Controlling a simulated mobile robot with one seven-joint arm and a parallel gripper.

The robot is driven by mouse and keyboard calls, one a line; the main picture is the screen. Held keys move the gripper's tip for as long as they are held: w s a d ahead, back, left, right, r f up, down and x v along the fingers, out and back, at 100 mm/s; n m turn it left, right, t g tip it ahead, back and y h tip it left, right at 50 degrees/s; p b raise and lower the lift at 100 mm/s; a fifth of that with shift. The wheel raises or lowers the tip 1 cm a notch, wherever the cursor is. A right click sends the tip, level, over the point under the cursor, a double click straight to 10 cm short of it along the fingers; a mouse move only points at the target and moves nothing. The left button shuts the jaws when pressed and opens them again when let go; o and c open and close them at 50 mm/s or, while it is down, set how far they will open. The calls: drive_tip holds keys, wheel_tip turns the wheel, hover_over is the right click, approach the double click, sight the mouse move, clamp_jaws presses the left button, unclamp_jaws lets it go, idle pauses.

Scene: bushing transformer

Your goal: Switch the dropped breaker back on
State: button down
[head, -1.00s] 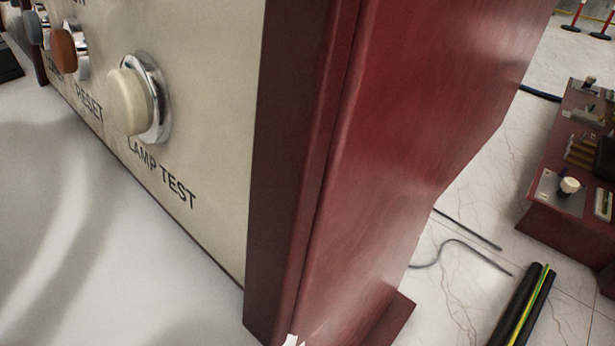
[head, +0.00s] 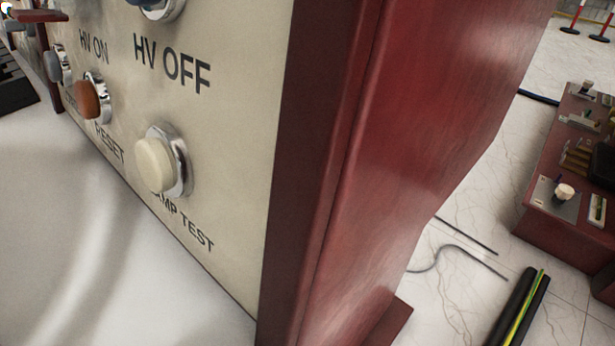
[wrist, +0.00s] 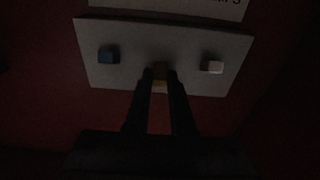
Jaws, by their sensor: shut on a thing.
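In the dark wrist view a pale plate (wrist: 130,42) is fixed on a dark red surface. In the head view I cannot make out my gripper or these switches.
The head view shows a cream panel with a LAMP TEST button (head: 157,166), an orange RESET button (head: 87,99) and HV OFF lettering. Its red cabinet side (head: 400,140) fills the middle. Right, a red bench (head: 540,235) and a thick black cable (head: 518,310) are on the tiled floor.

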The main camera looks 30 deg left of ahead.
drive_tip(key=shift+p, duration=0.35)
drive_tip(key=c, duration=0.8)
unclamp_jaws()
drive_tip(key=shift+o, duration=0.2)
drive_tip(key=shift+r, duration=0.1)
drive_tip(key=s+a+r+p, duration=0.1)
drive_tip(key=s+p, duration=0.6)
drive_tip(key=s, duration=0.5)
drive_tip(key=shift+s+a+r, duration=0.3)
drive_tip(key=shift+s+a, duration=0.05)
drive_tip(key=shift+a, duration=0.05)
